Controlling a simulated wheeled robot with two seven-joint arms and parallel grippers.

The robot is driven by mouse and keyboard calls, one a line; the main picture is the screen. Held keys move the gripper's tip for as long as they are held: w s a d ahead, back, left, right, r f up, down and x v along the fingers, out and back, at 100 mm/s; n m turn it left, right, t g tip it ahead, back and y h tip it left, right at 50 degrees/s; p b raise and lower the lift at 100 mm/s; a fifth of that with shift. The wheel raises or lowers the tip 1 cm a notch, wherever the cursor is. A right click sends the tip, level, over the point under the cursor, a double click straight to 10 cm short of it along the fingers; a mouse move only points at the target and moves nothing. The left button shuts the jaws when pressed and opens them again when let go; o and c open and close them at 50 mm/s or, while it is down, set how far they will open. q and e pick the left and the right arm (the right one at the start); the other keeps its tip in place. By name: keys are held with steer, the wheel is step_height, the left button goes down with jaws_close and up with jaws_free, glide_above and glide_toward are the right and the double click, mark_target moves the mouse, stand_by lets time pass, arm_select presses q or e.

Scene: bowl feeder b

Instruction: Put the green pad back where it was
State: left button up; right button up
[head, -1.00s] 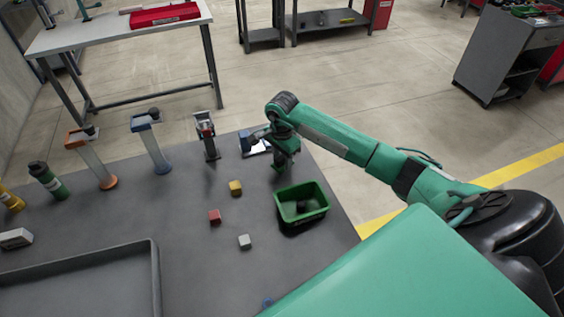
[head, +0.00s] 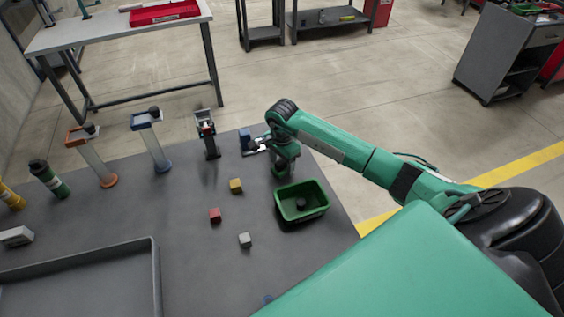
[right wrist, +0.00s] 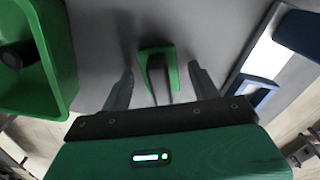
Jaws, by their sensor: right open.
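A small green piece (right wrist: 174,62) shows in the right wrist view, with a dark bar over its middle. It looks like the green pad. It lies between the two spread fingers of my right gripper (right wrist: 160,85), with a gap on each side. In the head view my right gripper (head: 284,172) points down at the far right part of the grey table, and it hides the green piece there. My right gripper is open and holds nothing. My left gripper is not in view.
A green bin (head: 314,189) holding a dark round part stands close beside my right gripper. A blue and white piece (head: 246,141) lies just behind it. Yellow (head: 236,186), red (head: 215,215) and white (head: 245,240) cubes and several posts stand to the left.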

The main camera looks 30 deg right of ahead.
mark_target(282, 161)
step_height(282, 161, up, 7)
steer(key=shift+r+b, duration=0.2)
steer(key=shift+b, duration=0.85)
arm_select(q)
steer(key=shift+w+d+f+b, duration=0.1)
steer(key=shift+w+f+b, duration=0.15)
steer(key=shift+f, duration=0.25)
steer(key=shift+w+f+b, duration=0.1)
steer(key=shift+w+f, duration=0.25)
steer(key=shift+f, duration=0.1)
arm_select(e)
steer(key=shift+r, duration=2.4)
